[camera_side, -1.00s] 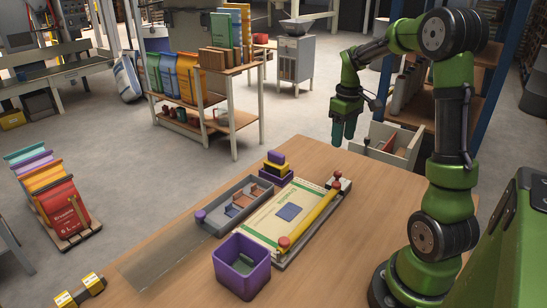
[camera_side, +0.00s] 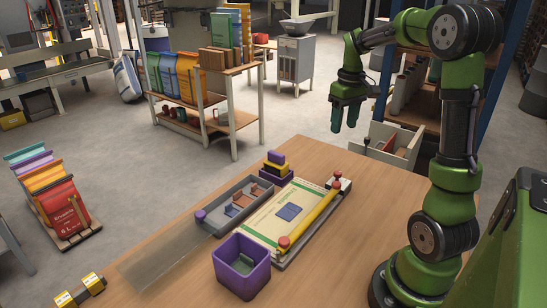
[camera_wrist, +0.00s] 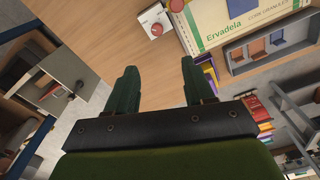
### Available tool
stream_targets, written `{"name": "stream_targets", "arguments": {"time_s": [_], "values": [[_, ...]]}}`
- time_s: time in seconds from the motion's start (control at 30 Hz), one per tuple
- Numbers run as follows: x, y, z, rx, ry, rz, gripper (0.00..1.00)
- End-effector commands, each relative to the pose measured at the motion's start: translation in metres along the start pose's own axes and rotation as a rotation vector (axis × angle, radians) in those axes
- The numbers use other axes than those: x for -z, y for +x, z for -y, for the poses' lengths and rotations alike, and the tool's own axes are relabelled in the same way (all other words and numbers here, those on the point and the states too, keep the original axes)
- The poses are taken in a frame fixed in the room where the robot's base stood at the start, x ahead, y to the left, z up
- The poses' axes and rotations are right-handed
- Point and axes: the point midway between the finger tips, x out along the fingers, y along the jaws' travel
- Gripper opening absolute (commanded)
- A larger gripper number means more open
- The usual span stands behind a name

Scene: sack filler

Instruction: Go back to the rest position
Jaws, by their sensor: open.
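My gripper (camera_side: 344,120) hangs in the air above the far edge of the table, with its fingers pointing down. It is empty, and in the wrist view its two green fingers (camera_wrist: 158,90) stand apart with only the table behind them. A cream sack (camera_side: 272,226) with green print lies flat on a board on the table, and its lettering shows in the wrist view. A yellow bar (camera_side: 314,217) with red knobs lies along the sack's right side. My gripper touches none of these.
A purple bin (camera_side: 242,262) stands at the table's front. A grey tray (camera_side: 236,204) and stacked purple and yellow blocks (camera_side: 276,165) are left of the sack. An open drawer box (camera_side: 387,147) is beyond the table, near my gripper.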

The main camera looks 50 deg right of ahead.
Motion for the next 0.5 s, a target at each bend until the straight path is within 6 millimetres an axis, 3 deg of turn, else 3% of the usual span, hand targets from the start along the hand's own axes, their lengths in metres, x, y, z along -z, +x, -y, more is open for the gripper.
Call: {"name": "stream_targets", "arguments": {"time_s": [0.27, 0.5], "values": [[-0.036, -0.015, 0.102, 0.08, 0.167, -0.213, 0.53], [-0.101, -0.025, 0.194, 0.25, 0.182, -0.394, 0.53]]}}
